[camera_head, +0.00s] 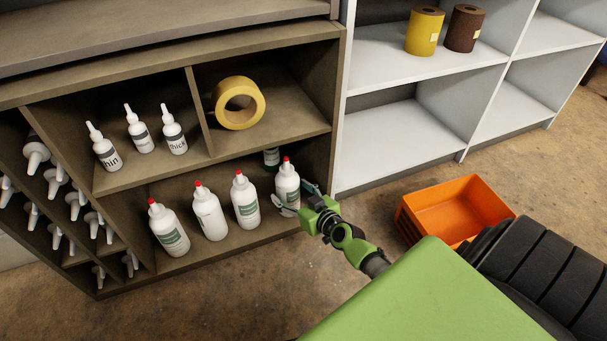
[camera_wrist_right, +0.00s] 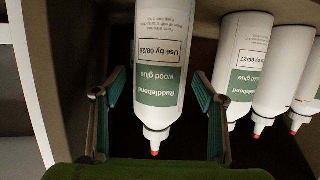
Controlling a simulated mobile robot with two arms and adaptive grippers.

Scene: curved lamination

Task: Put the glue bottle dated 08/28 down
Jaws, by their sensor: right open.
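The glue bottle dated 08/28 (camera_head: 287,183) is white with a green label and a red tip. It stands upright at the right end of the lower shelf (camera_head: 225,238). In the right wrist view the bottle (camera_wrist_right: 163,60) appears upside down, and its label reads "Use by 08/28". My right gripper (camera_head: 298,200) is open at the bottle, with one finger on each side of it. In the right wrist view a gap shows between the bottle and each finger. My left gripper is out of view.
Several similar glue bottles (camera_head: 210,212) stand left of it; the nearest reads 08/27 (camera_wrist_right: 246,70). The cabinet's right wall (camera_head: 322,150) is close by. An orange crate (camera_head: 456,207) sits on the floor at right.

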